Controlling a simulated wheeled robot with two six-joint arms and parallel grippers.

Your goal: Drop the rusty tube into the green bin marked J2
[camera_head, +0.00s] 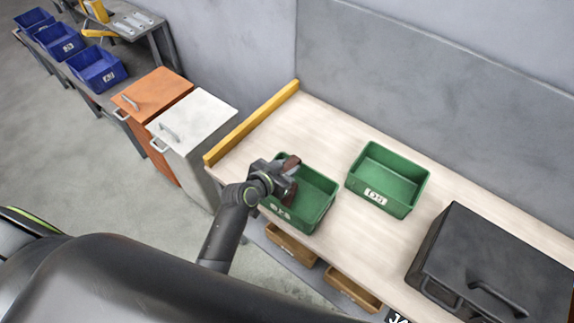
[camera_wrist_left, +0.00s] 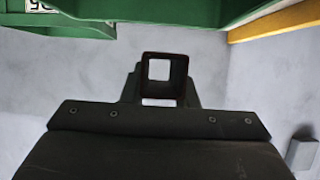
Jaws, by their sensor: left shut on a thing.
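My left gripper (camera_head: 284,174) is shut on the rusty tube (camera_head: 291,162), a short brown piece held at the left part of the near green bin (camera_head: 318,211). I cannot tell the tube's exact height over that bin. In the left wrist view, the tube (camera_wrist_left: 165,56) shows end-on as a hollow square with a dark reddish rim, in the jaws. The near bin's label is small and partly hard to read; it may be J2. The arm hides the bin's left corner. My right gripper is not in view.
A second green bin (camera_head: 389,177) with a different label stands to the right. A black lidded box (camera_head: 497,262) sits further right on the pale bench (camera_head: 335,120). A yellow rail (camera_head: 252,122) edges the bench's left end. Blue bins (camera_head: 97,70) stand on a far table.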

